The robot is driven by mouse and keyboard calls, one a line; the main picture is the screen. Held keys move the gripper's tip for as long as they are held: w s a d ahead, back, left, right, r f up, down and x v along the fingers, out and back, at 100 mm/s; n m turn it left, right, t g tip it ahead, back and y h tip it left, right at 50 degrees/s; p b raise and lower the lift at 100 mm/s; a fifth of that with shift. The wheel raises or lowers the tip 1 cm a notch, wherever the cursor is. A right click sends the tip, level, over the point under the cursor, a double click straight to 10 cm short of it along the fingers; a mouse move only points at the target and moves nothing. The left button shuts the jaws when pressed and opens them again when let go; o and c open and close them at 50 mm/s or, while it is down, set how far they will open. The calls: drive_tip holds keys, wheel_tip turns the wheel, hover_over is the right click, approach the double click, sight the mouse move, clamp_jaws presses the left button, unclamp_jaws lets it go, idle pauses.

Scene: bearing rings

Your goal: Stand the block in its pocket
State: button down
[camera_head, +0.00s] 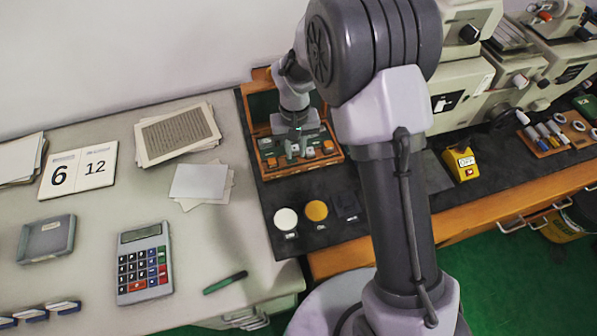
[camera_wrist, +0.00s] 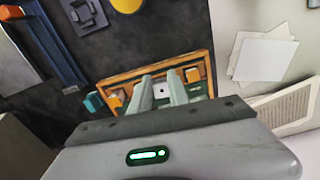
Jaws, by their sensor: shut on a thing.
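My gripper (camera_wrist: 160,82) is shut on a small pale grey block (camera_wrist: 159,90) with a dark dot, which shows between the two fingers in the wrist view. In the head view my gripper (camera_head: 296,143) points down into a wooden tray (camera_head: 302,170) with a green floor. The tray's orange rim also shows in the wrist view (camera_wrist: 125,75). Orange blocks sit in the tray on either side of the fingers, one at the left (camera_wrist: 116,99) and one at the right (camera_wrist: 192,75). The pocket under the held block is hidden, and I cannot tell whether the block touches it.
The tray stands on a dark mat (camera_head: 300,225). In front lie a white disc (camera_head: 286,219), a yellow disc (camera_head: 316,210) and a dark square piece (camera_head: 346,205). Papers (camera_head: 200,181) and a calculator (camera_head: 145,262) lie to the left. Grey machines (camera_head: 462,85) stand at the right.

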sight(292, 163)
drive_tip(key=shift+n, duration=0.4)
drive_tip(key=w+f+b, duration=0.1)
drive_tip(key=f, duration=0.1)
drive_tip(key=w+f+b, duration=0.1)
drive_tip(key=f+b, duration=0.2)
drive_tip(key=f, duration=0.1)
drive_tip(key=shift+w+a+f, duration=0.35)
drive_tip(key=shift+w+a, duration=0.05)
drive_tip(key=shift+f+b, duration=0.15)
drive_tip(key=shift+b, duration=0.25)
idle(0.4)
drive_tip(key=c, duration=1.2)
unclamp_jaws()
drive_tip(key=shift+o, duration=0.2)
wheel_tip(292, 163, up, 8)
drive_tip(key=p, duration=0.6)
drive_tip(key=shift+r, duration=0.25)
